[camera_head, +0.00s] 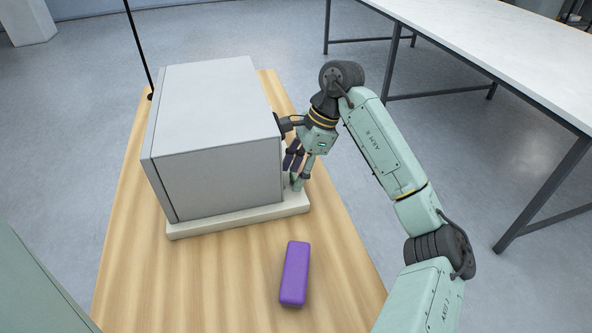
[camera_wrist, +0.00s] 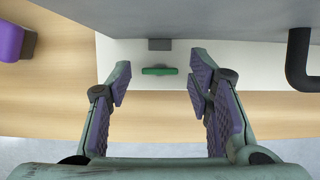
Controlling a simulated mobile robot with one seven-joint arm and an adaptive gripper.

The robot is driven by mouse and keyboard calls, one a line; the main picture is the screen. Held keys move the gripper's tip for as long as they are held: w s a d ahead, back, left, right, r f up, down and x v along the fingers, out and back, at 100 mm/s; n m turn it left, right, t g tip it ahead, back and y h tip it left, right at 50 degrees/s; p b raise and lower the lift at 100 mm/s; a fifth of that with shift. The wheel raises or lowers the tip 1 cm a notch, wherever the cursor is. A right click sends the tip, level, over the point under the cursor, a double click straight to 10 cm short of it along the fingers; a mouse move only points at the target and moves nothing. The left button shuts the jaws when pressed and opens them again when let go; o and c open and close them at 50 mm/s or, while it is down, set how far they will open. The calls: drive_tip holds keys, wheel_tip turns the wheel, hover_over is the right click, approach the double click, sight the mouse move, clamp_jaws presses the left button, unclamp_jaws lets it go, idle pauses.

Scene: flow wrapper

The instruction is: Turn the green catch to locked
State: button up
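The green catch (camera_wrist: 159,71) shows in the wrist view as a small flat bar lying crosswise on the white base plate (camera_wrist: 142,101), close to the grey machine body (camera_wrist: 215,20). My gripper (camera_wrist: 159,82) is open, with one purple-padded finger on each side of the catch and apart from it. In the head view my gripper (camera_head: 297,172) is low at the right side of the grey box (camera_head: 215,110). The catch is hard to make out there behind the fingers. Whether the catch stands at locked cannot be read.
A purple block (camera_head: 295,273) lies on the wooden table (camera_head: 220,285) in front of the box. A black handle (camera_wrist: 298,60) sticks out from the machine at the right in the wrist view. A thin black pole (camera_head: 139,45) stands at the table's back left.

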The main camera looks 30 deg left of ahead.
clamp_jaws()
idle(0.3)
drive_tip(key=shift+f+m+b, duration=0.1)
drive_tip(key=shift+m+b, duration=0.2)
drive_tip(key=shift+b, duration=0.2)
drive_tip(key=shift+d+f+m+t+b, duration=0.15)
drive_tip(key=shift+m+t+b, duration=0.15)
drive_tip(key=shift+m+b, duration=0.35)
drive_tip(key=m+t+y+b, duration=0.1)
drive_tip(key=m+b, duration=0.2)
drive_tip(key=b, duration=0.1)
drive_tip(key=shift+s, duration=0.15)
drive_tip(key=m+t+b, duration=0.1)
drive_tip(key=m+b, duration=0.3)
drive_tip(key=shift+s+t, duration=0.15)
drive_tip(key=shift+t, duration=0.25)
drive_tip(key=shift+s+r+m+t+b, duration=0.15)
drive_tip(key=shift+m+t+b, duration=0.35)
drive_tip(key=shift+m+b, duration=0.8)
drive_tip(key=shift+m, duration=0.25)
drive_tip(key=shift+r, duration=0.1)
